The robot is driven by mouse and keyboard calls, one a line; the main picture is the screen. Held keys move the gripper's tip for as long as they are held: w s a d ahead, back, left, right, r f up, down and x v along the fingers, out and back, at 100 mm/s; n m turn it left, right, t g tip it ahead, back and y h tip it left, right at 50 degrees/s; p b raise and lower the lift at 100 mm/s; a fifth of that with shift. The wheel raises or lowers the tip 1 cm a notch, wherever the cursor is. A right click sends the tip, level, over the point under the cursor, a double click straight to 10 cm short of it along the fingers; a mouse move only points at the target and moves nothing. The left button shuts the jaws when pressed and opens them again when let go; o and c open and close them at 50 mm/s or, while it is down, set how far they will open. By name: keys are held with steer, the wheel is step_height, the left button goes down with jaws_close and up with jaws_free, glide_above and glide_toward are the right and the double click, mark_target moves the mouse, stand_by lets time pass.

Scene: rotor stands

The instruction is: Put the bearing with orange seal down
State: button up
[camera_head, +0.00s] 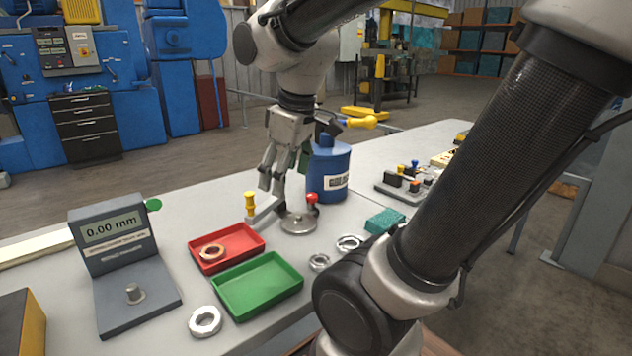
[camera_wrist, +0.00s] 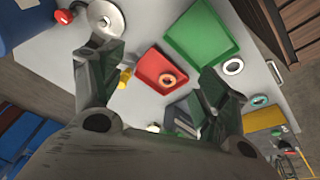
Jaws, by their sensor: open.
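The bearing with orange seal (camera_head: 213,252) lies flat in the red tray (camera_head: 258,241). My gripper (camera_head: 270,188) is open and empty, raised above the bench behind the red tray and in front of the blue canister. Its two fingers (camera_wrist: 156,64) stand wide apart in the wrist view and do not touch the bearing.
The green tray (camera_head: 258,286) is empty beside the red one. A gauge (camera_head: 112,238) reading 0.00 mm stands at left. Loose rings (camera_head: 205,321) lie nearby. A round metal stand (camera_head: 299,224) with a red knob and the blue canister (camera_head: 329,172) are close to my gripper.

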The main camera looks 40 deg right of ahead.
steer(key=s+d+m+t, duration=0.1)
steer(key=s+d+m, duration=0.1)
steer(key=s+m, duration=0.3)
steer(key=shift+s+d+f, duration=0.15)
steer(key=shift+s+d, duration=0.15)
steer(key=shift+s, duration=0.55)
